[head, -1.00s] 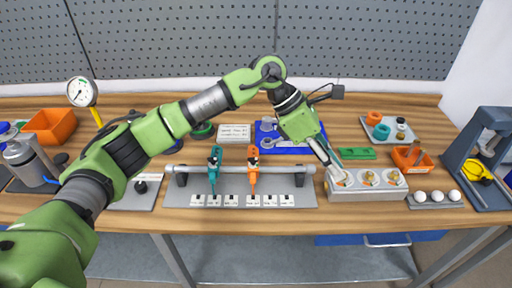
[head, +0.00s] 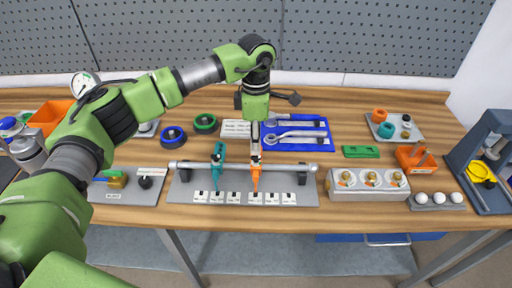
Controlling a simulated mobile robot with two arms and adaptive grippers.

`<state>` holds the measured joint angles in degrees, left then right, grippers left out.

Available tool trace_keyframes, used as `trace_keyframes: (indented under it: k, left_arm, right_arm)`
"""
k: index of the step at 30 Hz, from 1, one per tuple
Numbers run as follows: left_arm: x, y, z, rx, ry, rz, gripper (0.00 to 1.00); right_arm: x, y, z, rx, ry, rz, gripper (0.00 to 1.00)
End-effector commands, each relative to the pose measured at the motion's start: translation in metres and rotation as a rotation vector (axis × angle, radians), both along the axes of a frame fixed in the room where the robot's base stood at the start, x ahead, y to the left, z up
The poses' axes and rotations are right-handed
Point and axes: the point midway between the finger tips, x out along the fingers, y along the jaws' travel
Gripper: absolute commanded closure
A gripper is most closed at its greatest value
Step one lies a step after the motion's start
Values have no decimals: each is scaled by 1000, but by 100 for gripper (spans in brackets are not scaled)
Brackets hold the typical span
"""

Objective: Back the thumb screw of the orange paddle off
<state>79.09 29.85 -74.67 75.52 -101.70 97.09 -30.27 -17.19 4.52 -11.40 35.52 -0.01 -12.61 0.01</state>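The orange paddle (head: 255,180) hangs from a grey horizontal rod (head: 200,165) and its tip points toward the front of the table. My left gripper (head: 255,146) points down right at the top of the orange paddle. Its fingers look narrow and close together. They cover the upper part of the paddle, so the thumb screw is hidden, and I cannot tell whether they touch it. The teal paddle (head: 217,170) hangs on the same rod just to the left. My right gripper is not in view.
White labels (head: 233,197) lie in a row on the grey base plate (head: 182,190). A blue mat (head: 320,143) with wrenches is behind the rod. A grey block with brass fittings (head: 345,194) stands to the right. A green bar (head: 360,152) lies behind it.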

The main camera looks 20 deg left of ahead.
Motion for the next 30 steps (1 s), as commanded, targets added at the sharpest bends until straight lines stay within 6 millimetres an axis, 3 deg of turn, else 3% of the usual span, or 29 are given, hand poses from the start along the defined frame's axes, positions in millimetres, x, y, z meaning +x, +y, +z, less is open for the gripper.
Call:
trace_keyframes:
  k: [9,20,22,23,30]
  left_arm:
    - [0,0,-41,-1,0,0,79]
    - [0,0,-47,-1,-1,0,79]
    - [0,0,-47,-1,-1,0,97]
    - [0,0,-47,-1,-1,0,100]
    - [0,-1,-46,-2,-2,2,100]
  right_arm:
    - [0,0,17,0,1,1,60]
    - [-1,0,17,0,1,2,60]
    - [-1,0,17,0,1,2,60]
    - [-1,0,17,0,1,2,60]
    - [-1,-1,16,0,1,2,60]
